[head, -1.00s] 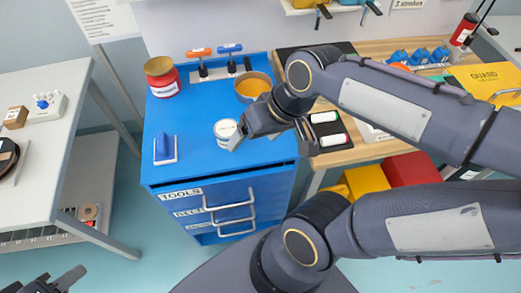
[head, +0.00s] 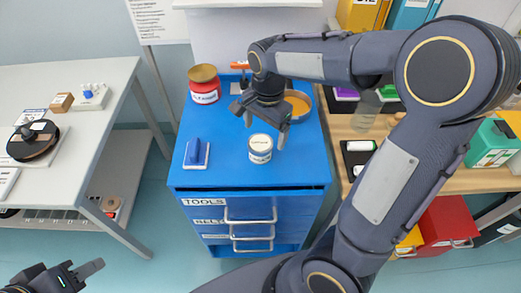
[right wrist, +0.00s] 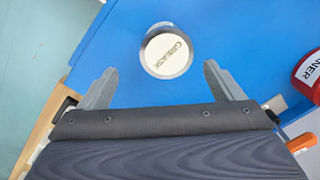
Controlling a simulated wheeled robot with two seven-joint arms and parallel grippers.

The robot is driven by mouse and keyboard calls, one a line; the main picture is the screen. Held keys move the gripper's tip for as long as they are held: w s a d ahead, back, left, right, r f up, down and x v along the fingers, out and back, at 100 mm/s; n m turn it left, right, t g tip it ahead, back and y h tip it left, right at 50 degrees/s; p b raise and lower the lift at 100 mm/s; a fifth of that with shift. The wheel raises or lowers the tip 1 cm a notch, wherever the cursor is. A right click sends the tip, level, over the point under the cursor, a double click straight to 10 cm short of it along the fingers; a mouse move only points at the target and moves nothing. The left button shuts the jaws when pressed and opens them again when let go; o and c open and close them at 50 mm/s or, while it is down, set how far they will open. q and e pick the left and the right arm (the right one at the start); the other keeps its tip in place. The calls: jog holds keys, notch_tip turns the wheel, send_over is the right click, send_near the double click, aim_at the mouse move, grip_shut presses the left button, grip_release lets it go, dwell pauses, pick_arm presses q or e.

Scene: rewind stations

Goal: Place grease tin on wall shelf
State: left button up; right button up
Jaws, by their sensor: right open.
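The grease tin (head: 260,148) is a small white-lidded tin standing upright on the blue cabinet top. In the right wrist view its round lid (right wrist: 167,52) reads GREASE. My right gripper (head: 265,124) is open and empty, just behind and above the tin in the head view. In the right wrist view the tin lies ahead of the two spread fingers, not between them. My left gripper (head: 80,273) is at the lower left, away from the cabinet; its jaw opening is unclear. A white ledge (head: 248,3) at the top edge may be the wall shelf; its top surface is cut off.
The blue cabinet (head: 225,172) also holds a red tin (head: 204,84), a blue-handled block (head: 196,153) and an orange-filled bowl (head: 298,103) partly behind my right gripper. A grey table (head: 100,130) stands left. A wooden bench (head: 350,130) stands right, partly hidden by my right arm.

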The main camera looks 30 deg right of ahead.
aim_at(260, 143)
jog(key=shift+w+f+m, duration=0.3)
jog(key=shift+w, duration=0.15)
jog(key=shift+f, duration=0.3)
jog(key=f, duration=0.7)
jog(key=shift+a+f+p, duration=0.1)
jog(key=shift+a+p, duration=0.2)
jog(key=shift+a, duration=0.1)
jog(key=c, duration=1.3)
